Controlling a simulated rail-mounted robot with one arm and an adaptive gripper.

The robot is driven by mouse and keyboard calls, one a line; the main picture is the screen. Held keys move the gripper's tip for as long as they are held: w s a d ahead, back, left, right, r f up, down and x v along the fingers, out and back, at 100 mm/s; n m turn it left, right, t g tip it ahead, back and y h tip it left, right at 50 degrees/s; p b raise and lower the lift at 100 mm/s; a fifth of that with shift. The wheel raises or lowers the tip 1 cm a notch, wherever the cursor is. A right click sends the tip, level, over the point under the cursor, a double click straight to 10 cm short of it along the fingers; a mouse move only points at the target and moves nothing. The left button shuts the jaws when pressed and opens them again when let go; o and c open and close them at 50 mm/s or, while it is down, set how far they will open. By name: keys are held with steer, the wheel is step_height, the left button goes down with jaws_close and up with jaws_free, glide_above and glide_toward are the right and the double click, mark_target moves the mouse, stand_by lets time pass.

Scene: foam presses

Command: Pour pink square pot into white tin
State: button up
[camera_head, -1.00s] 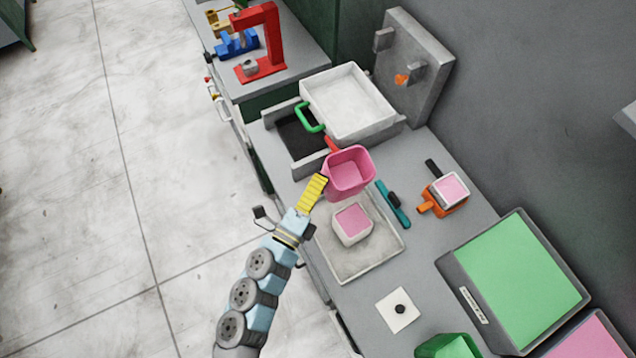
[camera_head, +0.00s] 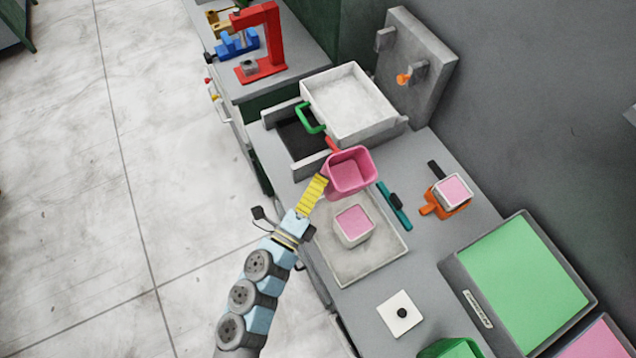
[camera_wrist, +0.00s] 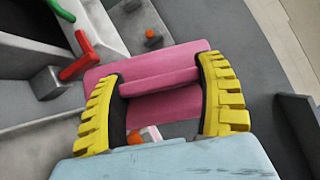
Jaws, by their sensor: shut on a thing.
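My gripper (camera_head: 324,183), with yellow ridged fingers, is shut on the pink square pot (camera_head: 351,172). In the wrist view the fingers (camera_wrist: 160,82) close on both sides of a pink part of the pot (camera_wrist: 180,100). The pot is above the far end of the pale tray, with its opening facing the head camera. I see only pink inside it, and no stream leaves it. A white tin (camera_head: 355,235) with a pink top surface stands in the tray, just nearer than the pot. Another white tin (camera_head: 453,193) with pink in it sits at the orange stand.
The pale tray (camera_head: 365,275) lies on the grey bench. A teal tool (camera_head: 395,206) and an orange stand (camera_head: 441,207) are to the right. A large white bin (camera_head: 352,105) and a green handle (camera_head: 309,118) are behind. A green-topped press (camera_head: 525,285) stands front right.

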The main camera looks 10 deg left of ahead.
steer(key=shift+w+a+m+t+h+b, duration=0.25)
steer(key=shift+m+h+b, duration=0.45)
steer(key=shift+b, duration=1.15)
steer(key=shift+w+a+f+m+t+h+b, duration=0.1)
steer(key=shift+m+t+h+b, duration=0.2)
steer(key=shift+m+b, duration=0.7)
steer(key=shift+w+f+m+t+h+b, duration=0.1)
steer(key=shift+m+t+h+b, duration=0.15)
steer(key=shift+m+b, duration=0.75)
stand_by(0.8)
steer(key=shift+w+a+f+m+h+b, duration=0.1)
steer(key=shift+f+m+h+b, duration=0.2)
steer(key=shift+m+h+b, duration=1)
steer(key=shift+w+f+m+h+b, duration=0.1)
steer(key=shift+f+m+h+b, duration=0.5)
steer(key=shift+b, duration=1.3)
